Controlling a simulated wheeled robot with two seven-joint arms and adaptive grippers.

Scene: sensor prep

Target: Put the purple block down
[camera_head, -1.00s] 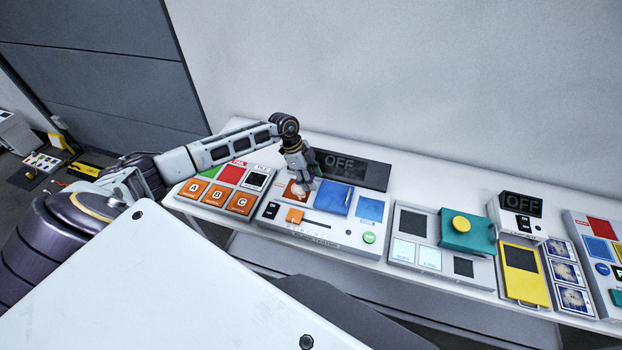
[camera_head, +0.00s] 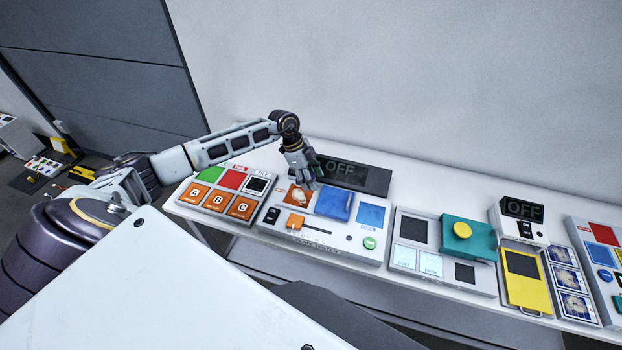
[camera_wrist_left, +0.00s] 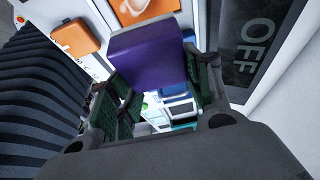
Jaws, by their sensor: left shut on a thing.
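The purple block (camera_wrist_left: 147,57) shows large in the left wrist view, between the two dark green-padded fingers of my left gripper (camera_wrist_left: 163,88). The gripper is shut on the block. In the head view my left gripper (camera_head: 307,176) points down over the left-centre console, between its orange picture pad (camera_head: 297,197) and the dark OFF display (camera_head: 350,172). The block cannot be made out there. From the wrist view I cannot tell whether the block touches anything below. My right gripper is not in view.
The console with a blue panel (camera_head: 333,204), a light blue pad (camera_head: 371,215) and a green button (camera_head: 369,243) stands on the white table (camera_head: 400,182). A console with orange A, B, C buttons (camera_head: 217,199) is left of it. More consoles stand to the right.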

